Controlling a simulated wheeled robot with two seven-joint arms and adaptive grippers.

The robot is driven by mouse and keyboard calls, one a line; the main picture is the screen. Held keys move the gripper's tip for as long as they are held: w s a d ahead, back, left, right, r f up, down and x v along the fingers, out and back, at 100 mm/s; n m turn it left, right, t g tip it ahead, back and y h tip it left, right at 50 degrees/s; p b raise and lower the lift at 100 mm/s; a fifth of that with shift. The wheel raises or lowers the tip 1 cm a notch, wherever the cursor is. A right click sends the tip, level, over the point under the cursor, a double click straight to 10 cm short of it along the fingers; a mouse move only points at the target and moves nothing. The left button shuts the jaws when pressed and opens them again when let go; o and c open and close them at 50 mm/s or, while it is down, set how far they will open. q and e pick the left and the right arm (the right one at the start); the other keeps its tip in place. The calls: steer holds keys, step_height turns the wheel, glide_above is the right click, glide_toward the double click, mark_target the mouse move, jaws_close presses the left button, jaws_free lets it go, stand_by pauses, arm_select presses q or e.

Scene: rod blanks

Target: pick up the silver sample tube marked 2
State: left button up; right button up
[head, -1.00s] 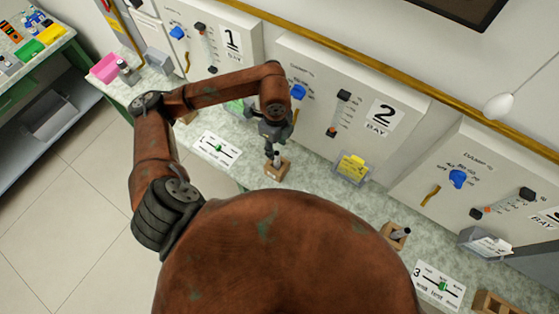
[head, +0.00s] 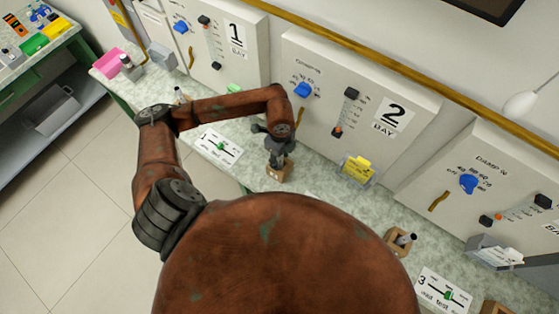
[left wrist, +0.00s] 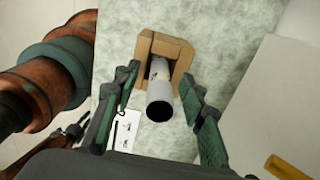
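A silver sample tube (left wrist: 159,92) stands in a small wooden holder (left wrist: 172,48), its dark end facing the left wrist camera. No number can be read on it. My left gripper (left wrist: 158,72) is open, one finger on each side of the tube, with gaps showing between fingers and tube. In the head view my left gripper (head: 278,160) is directly over the wooden holder (head: 278,173) on the bench and mostly hides the tube. A second tube (head: 406,239) sits in another wooden holder (head: 396,243) to the right. My right gripper is not in view.
Panels marked 1 (head: 237,58) and 2 (head: 393,150) stand behind the bench (head: 325,185). A yellow-labelled box (head: 357,168) is right of my left gripper. A slider card (head: 219,146) lies to the left. A pink box (head: 108,62) stands at the far left.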

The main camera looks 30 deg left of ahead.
arm_select(q)
steer(key=shift+f, duration=0.55)
steer(key=c, duration=1)
steer(key=shift+r, duration=0.1)
